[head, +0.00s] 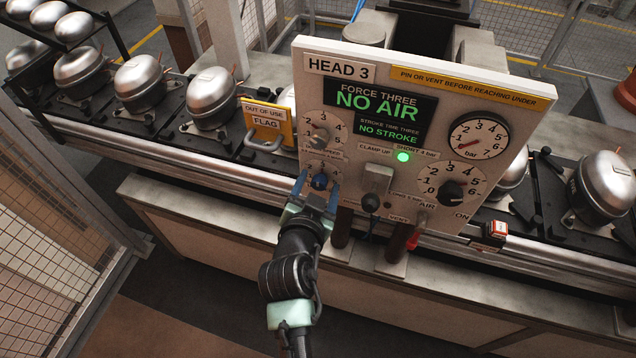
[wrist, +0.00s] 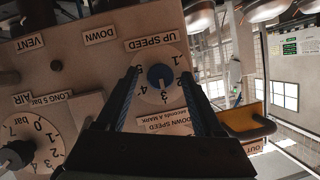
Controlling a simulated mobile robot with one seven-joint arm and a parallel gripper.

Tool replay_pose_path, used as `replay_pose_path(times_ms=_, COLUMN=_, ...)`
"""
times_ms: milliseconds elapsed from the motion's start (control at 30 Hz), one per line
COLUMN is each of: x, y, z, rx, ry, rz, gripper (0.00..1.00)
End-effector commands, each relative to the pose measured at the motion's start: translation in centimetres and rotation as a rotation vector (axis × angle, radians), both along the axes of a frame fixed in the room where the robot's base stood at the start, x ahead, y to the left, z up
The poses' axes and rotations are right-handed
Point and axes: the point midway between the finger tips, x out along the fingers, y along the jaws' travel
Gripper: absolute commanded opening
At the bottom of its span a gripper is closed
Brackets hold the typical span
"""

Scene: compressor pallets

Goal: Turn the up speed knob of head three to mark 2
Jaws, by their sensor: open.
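The panel (head: 440,110) is marked HEAD 3. The blue up speed knob (head: 320,181) is low on its left side, below a grey knob (head: 320,139) on a larger numbered dial. In the wrist view, which is upside down, the blue knob (wrist: 160,76) sits on a round white dial (wrist: 166,56) above an UP SPEED label (wrist: 155,42). I cannot tell which mark it points to. My gripper (head: 317,187) is open, one finger on each side of the knob. In the wrist view the fingers (wrist: 160,73) show gaps on both sides of it.
A yellow out-of-use flag with a handle (head: 265,142) stands left of the panel. Right of my gripper are a clamp lever (head: 377,178), a black-knobbed dial (head: 453,190) and a red-tipped vent handle (head: 413,240). Silver compressors (head: 212,98) line the conveyor behind.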

Motion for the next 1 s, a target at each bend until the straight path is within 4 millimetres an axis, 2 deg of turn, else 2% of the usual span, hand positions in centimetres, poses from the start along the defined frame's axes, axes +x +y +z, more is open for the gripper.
replay_pose_path(times_ms=133, x=0.00, y=-0.02, z=0.01, rx=0.000, ry=-0.001, rz=0.000, gripper=0.69)
replay_pose_path(times_ms=167, x=-0.01, y=-0.01, z=0.02, rx=0.000, ry=-0.001, rz=0.000, gripper=0.65)
replay_pose_path(times_ms=533, x=-0.02, y=0.00, z=0.04, rx=0.000, ry=-0.001, rz=0.000, gripper=0.00)
replay_pose_path(times_ms=1000, x=0.05, y=0.04, z=-0.01, rx=-0.069, ry=0.020, rz=-0.001, gripper=0.00)
